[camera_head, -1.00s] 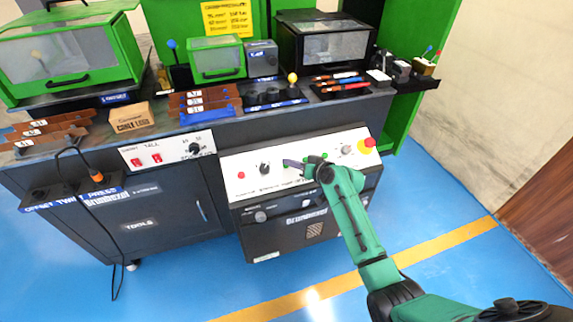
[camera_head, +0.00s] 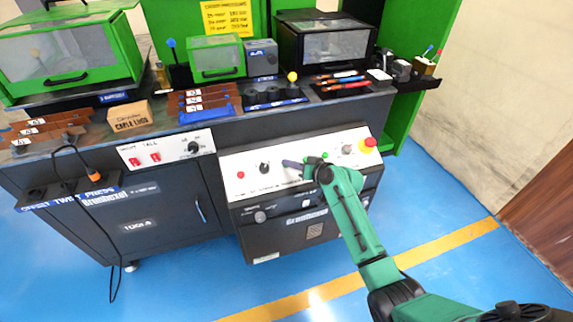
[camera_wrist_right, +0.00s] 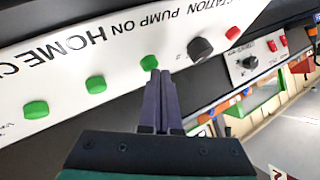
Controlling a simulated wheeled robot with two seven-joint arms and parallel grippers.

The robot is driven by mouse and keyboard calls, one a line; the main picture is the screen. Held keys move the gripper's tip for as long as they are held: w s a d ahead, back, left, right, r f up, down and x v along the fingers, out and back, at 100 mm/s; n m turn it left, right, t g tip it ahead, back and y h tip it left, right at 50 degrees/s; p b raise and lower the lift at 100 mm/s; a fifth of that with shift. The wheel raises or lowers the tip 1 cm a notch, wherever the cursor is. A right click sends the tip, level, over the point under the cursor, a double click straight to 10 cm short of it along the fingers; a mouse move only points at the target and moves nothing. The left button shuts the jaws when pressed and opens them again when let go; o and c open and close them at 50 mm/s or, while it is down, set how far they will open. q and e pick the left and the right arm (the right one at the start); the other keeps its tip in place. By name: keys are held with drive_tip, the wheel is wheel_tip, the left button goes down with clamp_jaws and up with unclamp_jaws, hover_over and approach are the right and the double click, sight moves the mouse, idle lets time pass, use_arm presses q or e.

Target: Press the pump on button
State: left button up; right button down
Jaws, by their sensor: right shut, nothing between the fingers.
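The white control panel (camera_head: 230,164) is on the front of the bench. In the right wrist view its lettering is upside down and includes "PUMP ON" and "HOME". The green pump on button (camera_wrist_right: 149,62) is beside the black knob (camera_wrist_right: 200,47). My right gripper (camera_wrist_right: 159,74) is shut and empty, with its dark fingertips at the lower edge of this button. I cannot tell whether they touch it. In the head view the right gripper (camera_head: 285,163) is in front of the panel and hides that button.
More green buttons (camera_wrist_right: 96,84) and a red one (camera_wrist_right: 240,33) are on the panel. A red emergency knob (camera_head: 368,143) on a yellow base is at its right end. A switch box (camera_head: 180,148) is to the left. Bending tools stand on the bench top above.

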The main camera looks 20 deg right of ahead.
drive_tip(key=shift+w+f+b, duration=0.15)
drive_tip(key=shift+f+b, duration=0.15)
idle(0.5)
drive_tip(key=shift+s+r+p, duration=0.45)
drive_tip(key=shift+r+p, duration=0.4)
drive_tip(key=shift+p, duration=0.3)
drive_tip(key=r+p, duration=0.1)
drive_tip(key=p, duration=0.1)
drive_tip(key=s+r+p, duration=0.1)
drive_tip(key=r, duration=0.1)
drive_tip(key=s+r+p, duration=0.1)
drive_tip(key=p, duration=0.1)
drive_tip(key=shift+s+r+p, duration=0.15)
drive_tip(key=shift+r+p, duration=0.1)
drive_tip(key=shift+p, duration=0.1)
